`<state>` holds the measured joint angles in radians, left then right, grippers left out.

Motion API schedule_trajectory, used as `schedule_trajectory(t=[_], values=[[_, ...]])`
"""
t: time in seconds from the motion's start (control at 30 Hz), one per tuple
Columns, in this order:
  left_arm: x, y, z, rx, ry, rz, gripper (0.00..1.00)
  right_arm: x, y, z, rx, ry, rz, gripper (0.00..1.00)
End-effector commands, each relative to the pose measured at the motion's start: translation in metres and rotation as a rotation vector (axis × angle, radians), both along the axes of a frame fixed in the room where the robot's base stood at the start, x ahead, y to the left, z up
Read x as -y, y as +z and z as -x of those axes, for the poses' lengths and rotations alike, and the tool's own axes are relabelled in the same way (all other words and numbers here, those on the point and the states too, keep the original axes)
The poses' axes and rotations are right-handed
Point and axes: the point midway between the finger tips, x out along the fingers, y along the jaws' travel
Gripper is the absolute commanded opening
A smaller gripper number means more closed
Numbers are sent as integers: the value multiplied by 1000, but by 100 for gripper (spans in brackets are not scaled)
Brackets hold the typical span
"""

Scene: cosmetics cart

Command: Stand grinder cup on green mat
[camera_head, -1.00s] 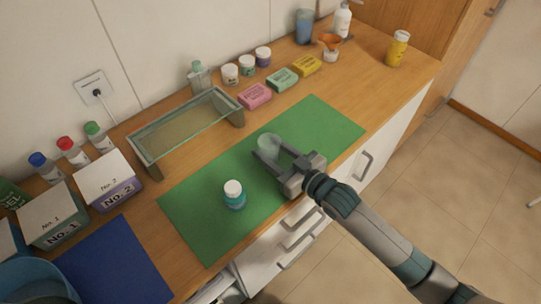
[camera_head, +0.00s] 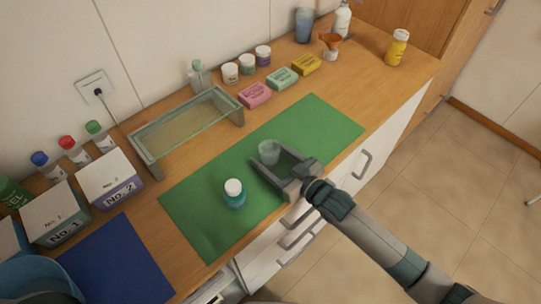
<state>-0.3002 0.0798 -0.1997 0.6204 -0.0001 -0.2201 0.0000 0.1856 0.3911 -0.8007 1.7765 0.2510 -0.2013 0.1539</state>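The grinder cup (camera_head: 269,151), small, clear and greyish, appears upright on the green mat (camera_head: 323,122). My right gripper (camera_head: 268,158) reaches in from the lower right, low over the mat. Its two fingers are spread apart, with the cup at the tips between them. I see a gap beside the cup, though contact with one finger is hard to rule out. My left gripper is not in view.
A teal bottle with a white cap (camera_head: 234,194) stands on the mat left of the gripper. A glass-topped stand (camera_head: 187,126) and boxes of pink (camera_head: 254,95), green and yellow lie behind. The mat's right end is clear.

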Motion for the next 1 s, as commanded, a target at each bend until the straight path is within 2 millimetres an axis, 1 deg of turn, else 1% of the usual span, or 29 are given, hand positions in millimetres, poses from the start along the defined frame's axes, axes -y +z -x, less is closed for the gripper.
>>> schedule_trajectory(t=[0.23,0.37,0.57,0.9,1.0], values=[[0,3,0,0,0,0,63,0,5,0,1,0,-1,63],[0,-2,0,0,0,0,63,7,2,7,-1,-1,1,63],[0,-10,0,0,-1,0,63,26,6,26,-1,0,1,63],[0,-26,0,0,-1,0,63,68,15,68,-1,0,2,63],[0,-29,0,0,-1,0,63,76,17,76,-1,-1,1,63]])
